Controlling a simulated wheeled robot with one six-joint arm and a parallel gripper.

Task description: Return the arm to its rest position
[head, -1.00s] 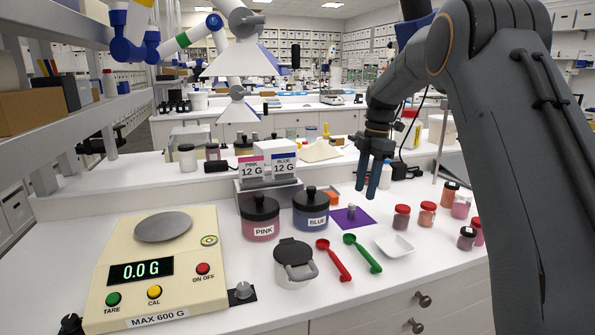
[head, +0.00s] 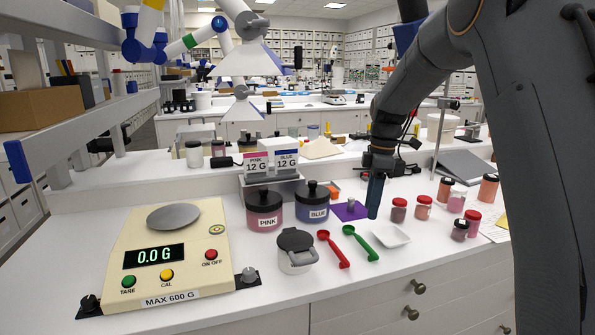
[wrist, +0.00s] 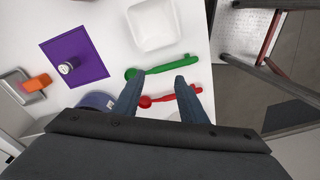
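My gripper (head: 375,196) hangs from the bent arm with its blue fingers pointing down, above the counter near the purple mat. In the wrist view my gripper (wrist: 158,90) has its two fingers spread apart with nothing held between them. A red spoon (head: 333,249) and a green spoon (head: 360,243) lie on the counter and show beyond the fingers in the wrist view. The white dish (head: 390,236) lies empty to their right. The purple mat (head: 341,213) carries a small metal weight (head: 351,204).
A balance (head: 136,235) reading 0.0 g stands at the left. Several small jars (head: 422,207) stand at the right. The front counter strip is mostly clear.

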